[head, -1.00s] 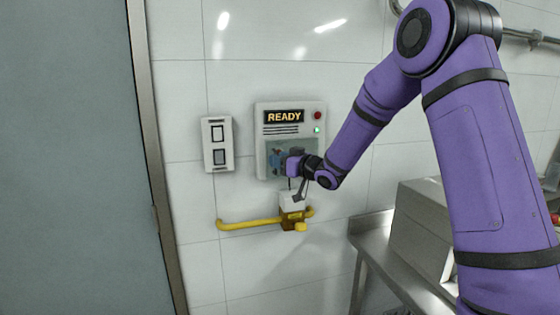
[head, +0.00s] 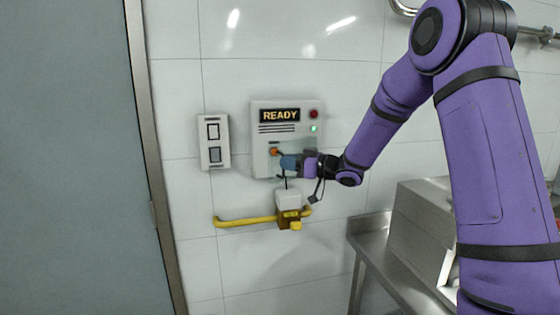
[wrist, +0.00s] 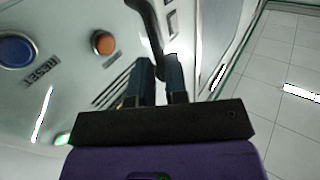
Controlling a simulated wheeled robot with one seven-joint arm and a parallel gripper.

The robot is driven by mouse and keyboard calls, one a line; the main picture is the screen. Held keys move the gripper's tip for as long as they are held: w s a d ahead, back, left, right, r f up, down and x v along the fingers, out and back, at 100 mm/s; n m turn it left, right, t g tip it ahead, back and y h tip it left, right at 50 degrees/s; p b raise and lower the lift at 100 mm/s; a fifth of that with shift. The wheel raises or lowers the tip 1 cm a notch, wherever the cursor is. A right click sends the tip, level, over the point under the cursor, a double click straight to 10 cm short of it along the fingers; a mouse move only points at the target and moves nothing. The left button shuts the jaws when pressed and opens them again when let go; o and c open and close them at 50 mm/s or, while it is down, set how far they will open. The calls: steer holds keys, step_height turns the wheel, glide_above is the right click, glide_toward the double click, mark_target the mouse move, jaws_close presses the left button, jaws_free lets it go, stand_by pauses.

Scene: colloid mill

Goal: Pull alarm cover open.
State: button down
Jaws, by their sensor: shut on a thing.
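A light grey alarm box (head: 262,140) with a lit "READY" sign hangs on the tiled wall. My gripper (head: 289,163) is at its lower front, shut on a dark bar-shaped handle; its fingers (wrist: 160,80) close around that handle (wrist: 148,28) in the wrist view. The handle appears to belong to the clear alarm cover, whose pale green edge (wrist: 238,55) shows at right in the wrist view. The cover looks swung out from the box. An orange button (head: 274,151) shows uncovered; it (wrist: 103,42) and a blue reset button (wrist: 16,51) show in the wrist view.
A white switch plate (head: 213,141) is left of the box. A yellow pipe (head: 245,221) with a white-topped fitting (head: 289,200) runs just below. A steel table (head: 375,235) stands at right, a grey door (head: 70,160) at left.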

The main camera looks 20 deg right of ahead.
steer(key=s+d+n+g+y, duration=0.2)
steer(key=d+n+g, duration=0.1)
steer(key=d, duration=0.6)
steer(key=s+d+n+g+y, duration=0.2)
steer(key=d+g, duration=0.3)
steer(key=d, duration=0.5)
steer(key=shift+s+d+r+n, duration=0.2)
steer(key=shift+r+n, duration=0.1)
steer(key=shift+n, duration=0.1)
steer(key=c, duration=1.2)
jaws_free()
steer(key=shift+w+a+f, duration=0.1)
steer(key=shift+w+a, duration=0.05)
steer(key=shift+w, duration=0.05)
steer(key=shift+s, duration=0.15)
